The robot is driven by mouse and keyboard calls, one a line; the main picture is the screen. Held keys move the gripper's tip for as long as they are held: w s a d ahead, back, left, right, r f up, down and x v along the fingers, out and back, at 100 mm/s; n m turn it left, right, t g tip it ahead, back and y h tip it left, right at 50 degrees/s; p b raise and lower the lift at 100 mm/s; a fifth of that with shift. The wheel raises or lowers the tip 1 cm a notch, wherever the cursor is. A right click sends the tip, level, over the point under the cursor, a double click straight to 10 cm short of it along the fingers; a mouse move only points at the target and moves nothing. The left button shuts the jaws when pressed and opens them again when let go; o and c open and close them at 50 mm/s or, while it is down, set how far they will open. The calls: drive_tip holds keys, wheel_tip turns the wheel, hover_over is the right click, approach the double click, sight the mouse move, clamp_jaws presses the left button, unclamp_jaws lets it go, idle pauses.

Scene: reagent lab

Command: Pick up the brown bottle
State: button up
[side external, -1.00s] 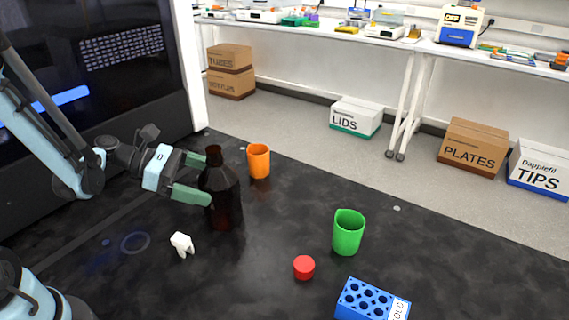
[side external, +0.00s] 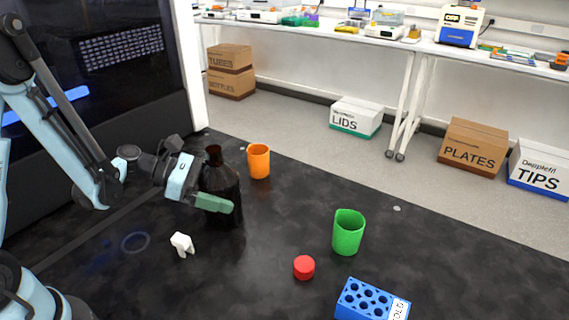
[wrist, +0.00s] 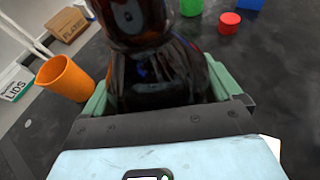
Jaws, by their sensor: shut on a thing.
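The dark brown bottle (side external: 222,180) stands upright on the black table in the side external view. In the wrist view the bottle (wrist: 150,75) fills the space between the green fingers. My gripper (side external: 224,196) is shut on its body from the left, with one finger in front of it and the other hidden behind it. In the wrist view my gripper (wrist: 162,88) has a finger on each side of the bottle. The bottle's base seems at or very near the table; I cannot tell whether there is a gap.
An orange cup (side external: 259,162) stands close behind the bottle. A small white piece (side external: 182,243) lies in front of it to the left. A green cup (side external: 348,232), a red cap (side external: 304,267) and a blue rack (side external: 370,300) are to the right.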

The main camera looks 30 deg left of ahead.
sight(206, 169)
drive_tip(key=shift+c, duration=0.6)
drive_tip(key=shift+r, duration=0.3)
drive_tip(key=shift+r, duration=1.65)
drive_tip(key=shift+s+d+r, duration=0.15)
drive_tip(key=shift+d+r, duration=0.1)
drive_tip(key=s+d+r, duration=0.6)
drive_tip(key=d, duration=0.3)
drive_tip(key=shift+r, duration=0.25)
